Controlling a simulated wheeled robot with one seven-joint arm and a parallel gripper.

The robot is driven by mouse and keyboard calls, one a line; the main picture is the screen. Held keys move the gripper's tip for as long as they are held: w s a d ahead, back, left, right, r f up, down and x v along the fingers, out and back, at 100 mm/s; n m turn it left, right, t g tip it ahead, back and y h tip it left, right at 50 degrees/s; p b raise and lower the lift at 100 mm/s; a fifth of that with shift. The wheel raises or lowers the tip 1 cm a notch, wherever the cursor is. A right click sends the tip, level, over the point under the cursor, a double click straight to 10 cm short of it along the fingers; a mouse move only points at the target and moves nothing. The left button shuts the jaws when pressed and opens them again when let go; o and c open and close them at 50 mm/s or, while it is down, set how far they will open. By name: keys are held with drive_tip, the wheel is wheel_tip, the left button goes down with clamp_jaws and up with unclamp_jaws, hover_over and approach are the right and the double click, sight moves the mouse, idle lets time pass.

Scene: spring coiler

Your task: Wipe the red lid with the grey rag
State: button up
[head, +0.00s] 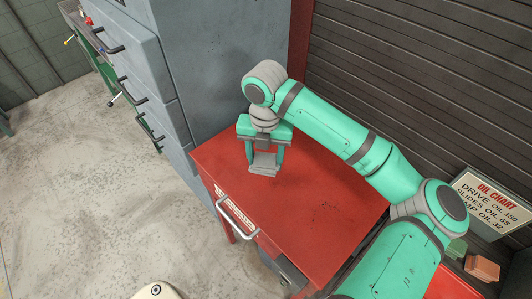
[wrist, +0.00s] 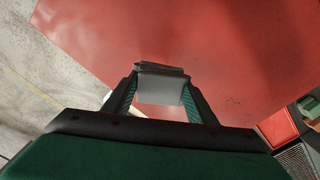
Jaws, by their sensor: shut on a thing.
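The red lid (head: 315,205) is the flat top of a red cabinet, with a few small dark marks near its middle right. It also fills much of the wrist view (wrist: 220,55). My gripper (head: 264,168) is over the far left part of the lid. It is shut on the grey rag (head: 263,163), a folded block between the fingers. The rag shows between the fingertips in the wrist view (wrist: 161,85). The rag is at or just above the lid; I cannot tell whether it touches.
A tall grey cabinet (head: 215,65) with drawer handles stands behind and left of the lid. A dark slatted wall (head: 430,70) is at the right. An oil chart sign (head: 487,205) and small blocks (head: 482,268) lie at the lower right. Most of the lid is clear.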

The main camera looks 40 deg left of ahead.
sight(265, 179)
wheel_tip(265, 179, down, 6)
drive_tip(key=shift+d, duration=0.35)
drive_tip(key=shift+c, duration=0.3)
drive_tip(key=shift+s+d+f, duration=0.1)
drive_tip(key=shift+d+f, duration=0.05)
drive_tip(key=shift+d, duration=0.25)
drive_tip(key=shift+s+d, duration=0.1)
drive_tip(key=shift+d, duration=1.3)
drive_tip(key=shift+a, duration=2.2)
drive_tip(key=shift+r, duration=4.15)
